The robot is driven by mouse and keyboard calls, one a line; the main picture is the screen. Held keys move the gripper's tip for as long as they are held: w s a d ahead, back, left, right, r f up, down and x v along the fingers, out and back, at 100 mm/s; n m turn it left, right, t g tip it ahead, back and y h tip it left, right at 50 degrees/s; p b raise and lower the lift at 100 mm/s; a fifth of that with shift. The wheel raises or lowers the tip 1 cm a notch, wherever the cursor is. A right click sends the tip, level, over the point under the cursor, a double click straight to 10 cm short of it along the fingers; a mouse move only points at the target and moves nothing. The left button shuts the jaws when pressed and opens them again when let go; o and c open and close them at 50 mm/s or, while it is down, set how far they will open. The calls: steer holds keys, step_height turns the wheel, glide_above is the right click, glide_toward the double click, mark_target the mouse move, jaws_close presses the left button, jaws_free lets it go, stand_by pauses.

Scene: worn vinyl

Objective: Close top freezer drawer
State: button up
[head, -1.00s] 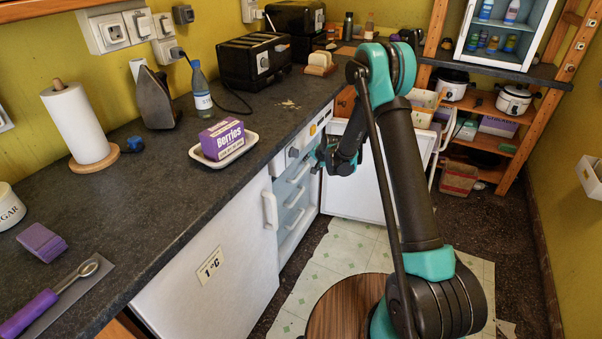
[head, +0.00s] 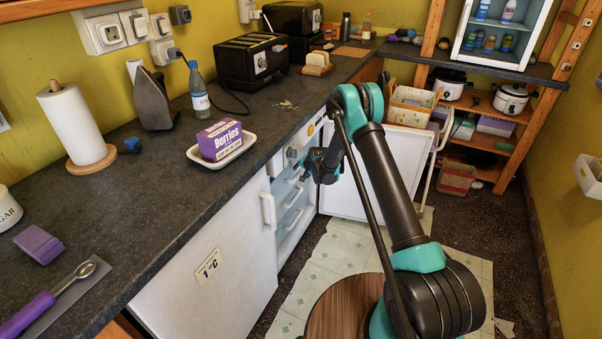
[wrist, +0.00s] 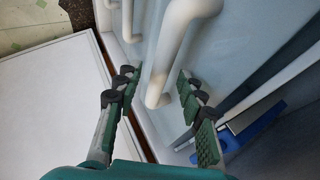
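The freezer under the counter stands open in the head view, with its white door (head: 375,170) swung out to the right. Several pale blue drawers with handles show inside it; the top freezer drawer (head: 292,176) is partly hidden by my gripper (head: 316,170), and how far out it sits is hard to tell. In the wrist view my gripper (wrist: 156,78) is open, its two green-padded fingers apart. A white drawer handle (wrist: 158,82) lies between the fingers, with gaps visible on both sides. A second handle (wrist: 190,8) shows beyond it.
The closed white fridge door (head: 215,255) stands left of the freezer. The counter (head: 150,210) above holds a berries box (head: 220,140) on a white dish, toasters and an iron. A shelf unit with pots stands at the back right. The floor between is mostly clear.

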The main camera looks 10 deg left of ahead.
steer(key=shift+c, duration=0.6)
jaws_close()
steer(key=shift+w+a, duration=0.2)
steer(key=shift+a, duration=0.45)
steer(key=shift+w+a, duration=0.2)
steer(key=shift+a, duration=0.4)
steer(key=shift+d, duration=0.25)
steer(key=shift+o, duration=0.6)
jaws_free()
steer(key=shift+s+r, duration=0.1)
steer(key=v, duration=1.1)
steer(key=shift+s+d+r, duration=0.15)
steer(key=shift+d+r, duration=0.05)
steer(key=shift+r, duration=0.1)
